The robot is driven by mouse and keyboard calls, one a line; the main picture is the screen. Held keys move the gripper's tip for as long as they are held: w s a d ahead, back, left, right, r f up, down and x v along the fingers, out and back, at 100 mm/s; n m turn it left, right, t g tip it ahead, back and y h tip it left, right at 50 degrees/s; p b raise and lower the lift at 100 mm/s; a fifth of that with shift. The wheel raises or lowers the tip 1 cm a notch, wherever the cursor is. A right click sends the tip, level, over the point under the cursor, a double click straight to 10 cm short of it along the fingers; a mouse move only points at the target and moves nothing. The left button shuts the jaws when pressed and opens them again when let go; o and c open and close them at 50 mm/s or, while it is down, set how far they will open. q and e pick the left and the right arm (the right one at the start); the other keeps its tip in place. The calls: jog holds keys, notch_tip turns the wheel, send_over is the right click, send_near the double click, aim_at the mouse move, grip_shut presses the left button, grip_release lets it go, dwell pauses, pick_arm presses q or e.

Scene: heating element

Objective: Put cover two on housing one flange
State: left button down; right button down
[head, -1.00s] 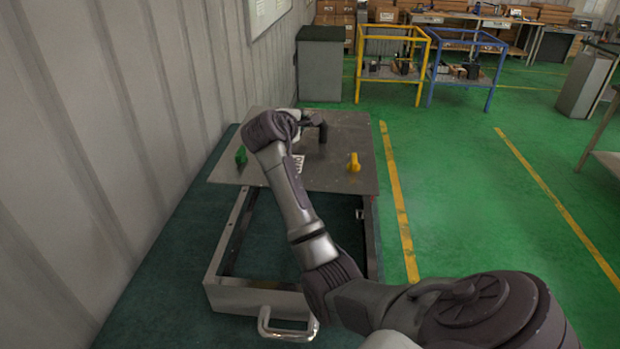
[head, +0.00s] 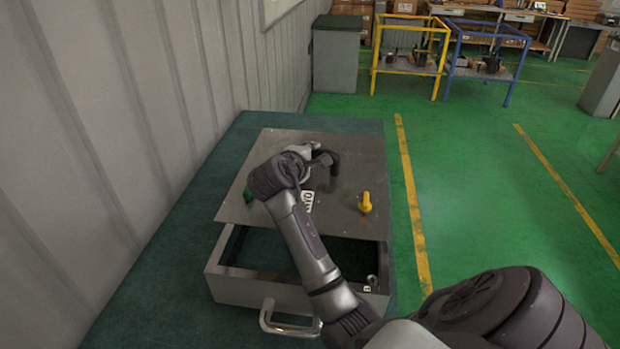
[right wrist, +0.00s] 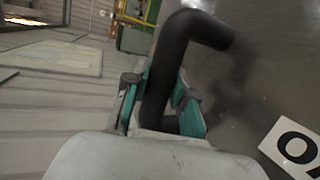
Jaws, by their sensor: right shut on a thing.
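Cover two is a flat grey metal plate (head: 285,195) with a black bent handle (head: 334,172), a green knob (head: 248,194), a yellow knob (head: 365,203) and a white label. My right gripper (head: 320,158) is shut on the black handle, which stands between its fingers (right wrist: 160,100) in the right wrist view. Housing one is an open metal box (head: 255,292) with a silver front handle. The plate lies over the housing's back part, slightly skewed; the front part is open. I cannot tell whether plate and flange touch. My left gripper is out of view.
The housing stands on a dark green bench top (head: 150,265) beside a grey panelled wall (head: 110,120) on the left. A grey cabinet (head: 335,58), a yellow frame table (head: 409,71) and a blue one (head: 487,75) stand behind.

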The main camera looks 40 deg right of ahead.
aim_at(309, 181)
jog(key=shift+s+a+f+p, duration=0.15)
jog(key=shift+s+a+f, duration=0.35)
jog(key=shift+a, duration=0.15)
jog(key=shift+s+a+f+p, duration=0.15)
jog(key=shift+s+a+f, duration=0.25)
jog(key=shift+s+a, duration=0.15)
jog(key=shift+w+f+p, duration=0.1)
jog(key=shift+f+p, duration=0.25)
jog(key=shift+f, duration=1.65)
jog(key=c, duration=1)
grip_release()
jog(key=shift+a+f, duration=0.1)
jog(key=shift+a, duration=0.05)
jog(key=shift+o, duration=0.2)
jog(key=b+v, duration=0.2)
jog(key=v, duration=0.9)
jog(key=shift+a, duration=0.1)
jog(key=shift+s+a, duration=0.35)
